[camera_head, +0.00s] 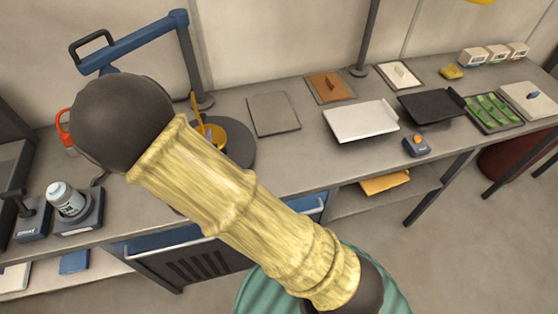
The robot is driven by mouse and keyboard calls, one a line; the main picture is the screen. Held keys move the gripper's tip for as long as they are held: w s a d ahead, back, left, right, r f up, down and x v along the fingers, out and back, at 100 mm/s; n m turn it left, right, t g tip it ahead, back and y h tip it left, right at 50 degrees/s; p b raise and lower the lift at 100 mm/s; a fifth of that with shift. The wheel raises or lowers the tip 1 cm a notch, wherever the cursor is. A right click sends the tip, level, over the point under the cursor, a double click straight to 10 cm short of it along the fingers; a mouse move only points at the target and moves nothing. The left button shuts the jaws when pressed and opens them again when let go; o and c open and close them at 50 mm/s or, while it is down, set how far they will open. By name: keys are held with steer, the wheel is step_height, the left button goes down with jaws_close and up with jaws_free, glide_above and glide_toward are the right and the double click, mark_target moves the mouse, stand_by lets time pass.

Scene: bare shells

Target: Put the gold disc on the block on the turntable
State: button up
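A dark round turntable (240,150) lies on the bench, left of the middle, partly hidden behind my arm. At its left side is a golden-yellow round piece (217,132) with a thin upright yellow part (196,108) beside it. A small purplish piece (209,137) shows against it. I cannot tell for sure which of these is the gold disc and which is the block, or whether they touch. My thick arm link crosses the centre of the view and covers part of this spot. My gripper does not show.
A blue arm on a post (137,43) stands at the left. A jar on a scale (67,199) is front left. Right of the turntable are a grey plate (273,114), a white tray (361,121), a black tray (432,105) and an orange-button box (417,145).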

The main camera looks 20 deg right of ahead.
steer(key=s+d+r+n+g+y, duration=0.2)
steer(key=s+d+g+y, duration=0.1)
steer(key=s+d+g, duration=0.9)
steer(key=s+d, duration=0.5)
steer(key=d, duration=0.1)
steer(key=shift+d+n+g, duration=0.2)
steer(key=shift+n+g, duration=0.1)
steer(key=shift+n, duration=0.1)
